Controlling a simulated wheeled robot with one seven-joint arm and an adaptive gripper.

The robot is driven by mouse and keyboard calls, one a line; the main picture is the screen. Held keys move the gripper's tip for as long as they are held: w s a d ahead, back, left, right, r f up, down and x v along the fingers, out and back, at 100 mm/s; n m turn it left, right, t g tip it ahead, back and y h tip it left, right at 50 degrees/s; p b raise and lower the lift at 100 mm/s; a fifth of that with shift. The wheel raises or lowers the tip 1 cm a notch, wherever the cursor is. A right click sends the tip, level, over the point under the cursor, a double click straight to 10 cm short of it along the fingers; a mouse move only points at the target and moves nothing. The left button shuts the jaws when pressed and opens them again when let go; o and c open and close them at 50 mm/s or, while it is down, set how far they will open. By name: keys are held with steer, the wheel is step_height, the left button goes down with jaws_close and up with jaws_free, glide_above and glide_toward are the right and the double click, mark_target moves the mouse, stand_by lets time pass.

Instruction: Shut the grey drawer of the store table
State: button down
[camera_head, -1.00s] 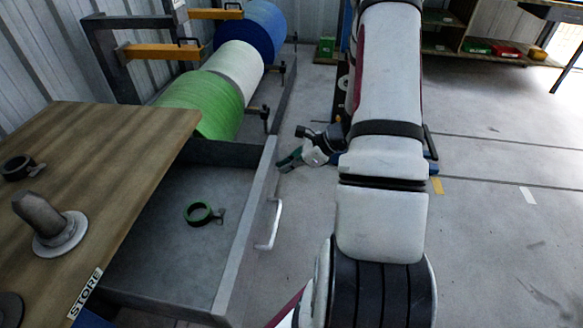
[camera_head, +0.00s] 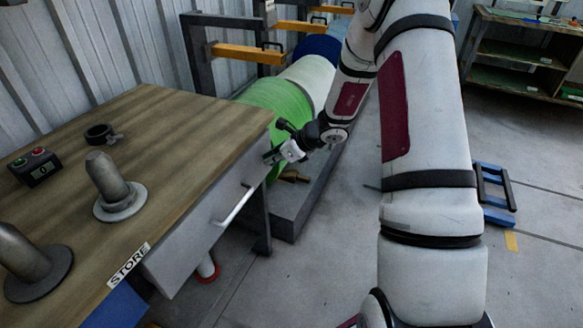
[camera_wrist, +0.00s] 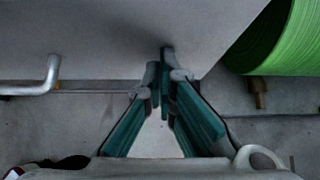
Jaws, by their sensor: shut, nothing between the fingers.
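The store table (camera_head: 150,135) has a wooden top and a STORE label on its edge. Its grey drawer (camera_head: 188,252) sits under the tabletop, with its front close to the table's edge and no inside showing. A pale bar handle (camera_head: 235,206) is on the front. My gripper (camera_head: 268,157) is shut and empty at the far end of the drawer front. In the wrist view, my fingertips (camera_wrist: 162,68) meet at or very near the grey drawer front (camera_wrist: 110,35); I cannot tell if they touch. The handle (camera_wrist: 45,80) is to their left.
A green roll (camera_head: 270,105), a white roll (camera_head: 308,78) and a blue roll (camera_head: 320,47) lie on a rack behind the table. Metal spindles (camera_head: 112,182), a black ring clamp (camera_head: 100,134) and a button box (camera_head: 35,166) are on top. Floor at right is largely clear.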

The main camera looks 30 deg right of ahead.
mark_target(261, 155)
steer(key=w+a, duration=0.2)
steer(key=w, duration=0.1)
steer(key=shift+a, duration=0.1)
steer(key=shift+a+r, duration=0.1)
stand_by(0.3)
